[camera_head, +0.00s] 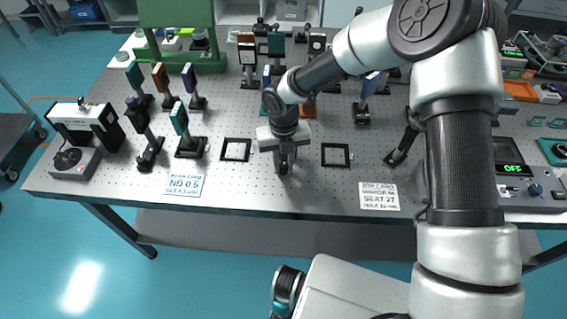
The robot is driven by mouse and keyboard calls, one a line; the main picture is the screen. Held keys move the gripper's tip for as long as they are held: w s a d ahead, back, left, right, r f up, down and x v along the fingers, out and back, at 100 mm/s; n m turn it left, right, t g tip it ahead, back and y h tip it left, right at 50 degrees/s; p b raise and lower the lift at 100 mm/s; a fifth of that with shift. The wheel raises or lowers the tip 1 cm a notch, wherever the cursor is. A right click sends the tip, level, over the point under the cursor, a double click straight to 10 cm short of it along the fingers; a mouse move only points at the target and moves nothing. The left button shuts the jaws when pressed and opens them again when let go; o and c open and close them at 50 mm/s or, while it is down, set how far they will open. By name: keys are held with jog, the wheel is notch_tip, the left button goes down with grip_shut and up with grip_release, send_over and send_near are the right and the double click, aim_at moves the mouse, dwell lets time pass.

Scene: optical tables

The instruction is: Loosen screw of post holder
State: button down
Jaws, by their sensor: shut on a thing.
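My gripper (284,168) points down low over the front middle of the optical table (330,195), between two black square frames. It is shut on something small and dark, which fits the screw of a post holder. The fingers and the wrist hide most of the screw and the holder, so I cannot tell how far the screw is turned. Other posts in holders stand apart from my gripper, such as a teal-plated one (181,122) at the left and a blue-plated one (367,90) behind right.
The black square frames lie left (236,149) and right (336,154) of my gripper. Two labelled cards lie near the front edge (185,186) (379,196). Several mounted optics stand behind.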

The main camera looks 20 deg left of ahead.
aim_at(283, 165)
jog(key=shift+m+b, duration=0.8)
jog(key=shift+m, duration=2)
jog(key=c, duration=1.6)
grip_release()
jog(key=shift+o, duration=0.2)
notch_tip(283, 165, up, 18)
jog(key=shift+f+p, duration=0.2)
jog(key=shift+p, duration=0.2)
